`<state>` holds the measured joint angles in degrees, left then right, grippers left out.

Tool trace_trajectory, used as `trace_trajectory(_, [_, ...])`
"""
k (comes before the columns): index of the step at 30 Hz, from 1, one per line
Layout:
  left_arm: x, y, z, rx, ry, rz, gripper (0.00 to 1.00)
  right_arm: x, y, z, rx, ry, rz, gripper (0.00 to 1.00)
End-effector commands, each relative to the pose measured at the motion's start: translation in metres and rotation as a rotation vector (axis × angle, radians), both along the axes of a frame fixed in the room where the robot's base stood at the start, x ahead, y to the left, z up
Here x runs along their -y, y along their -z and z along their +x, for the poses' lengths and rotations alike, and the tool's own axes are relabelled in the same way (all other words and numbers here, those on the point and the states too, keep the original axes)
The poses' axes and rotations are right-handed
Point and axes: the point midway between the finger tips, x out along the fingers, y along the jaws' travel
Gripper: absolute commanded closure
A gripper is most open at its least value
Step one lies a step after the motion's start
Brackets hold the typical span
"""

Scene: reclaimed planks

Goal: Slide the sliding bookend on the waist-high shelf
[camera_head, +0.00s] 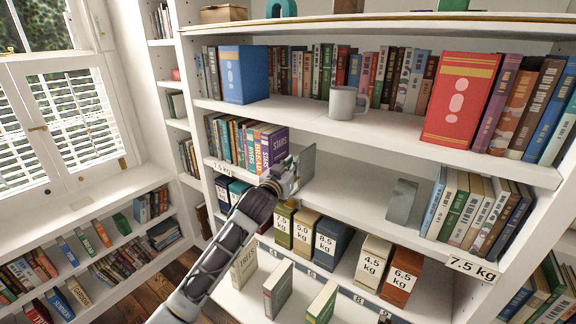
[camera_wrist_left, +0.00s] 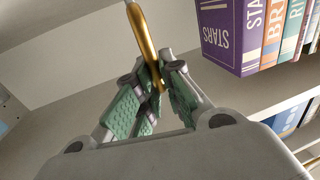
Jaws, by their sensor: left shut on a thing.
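The sliding bookend (camera_head: 308,163) is a grey upright plate on the waist-high shelf (camera_head: 345,200), just right of a row of books ending in a purple STARS book (camera_head: 274,145). My left gripper (camera_head: 285,180) is at the plate's near side and covers its lower part. In the left wrist view, the green-padded fingers (camera_wrist_left: 157,88) are shut on a narrow gold upright piece (camera_wrist_left: 144,40), which seems to belong to the bookend. The STARS book shows there too (camera_wrist_left: 222,32). My right gripper is not in view.
A second grey plate (camera_head: 401,201) stands to the right, beside more books (camera_head: 470,210). The shelf between the two plates is bare. A white mug (camera_head: 343,103) stands on the shelf above; labelled weight boxes (camera_head: 332,245) stand on the shelf below.

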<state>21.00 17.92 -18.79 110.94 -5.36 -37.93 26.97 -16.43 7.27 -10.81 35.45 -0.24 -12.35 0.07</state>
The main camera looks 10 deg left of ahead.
Motion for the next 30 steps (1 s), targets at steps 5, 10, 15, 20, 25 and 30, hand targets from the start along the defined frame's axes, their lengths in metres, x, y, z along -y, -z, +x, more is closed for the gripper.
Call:
trace_trajectory(5, [0.014,0.002,-0.005,-0.003,0.002,-0.002,1.00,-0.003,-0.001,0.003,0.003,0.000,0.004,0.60])
trace_trajectory(10, [0.021,0.001,-0.008,-0.003,0.000,-0.002,1.00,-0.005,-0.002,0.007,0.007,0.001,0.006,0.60])
trace_trajectory(15, [0.021,0.001,-0.008,-0.003,-0.001,-0.001,1.00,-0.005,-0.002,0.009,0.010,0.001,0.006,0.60])
trace_trajectory(20, [0.021,0.001,-0.008,-0.003,-0.001,-0.001,0.88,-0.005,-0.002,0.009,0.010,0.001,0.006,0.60])
trace_trajectory(25, [0.021,0.001,-0.008,-0.002,-0.001,-0.001,0.69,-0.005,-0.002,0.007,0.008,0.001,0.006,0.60])
trace_trajectory(30, [0.021,0.000,-0.008,-0.001,-0.001,-0.001,0.69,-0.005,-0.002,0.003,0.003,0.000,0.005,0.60])
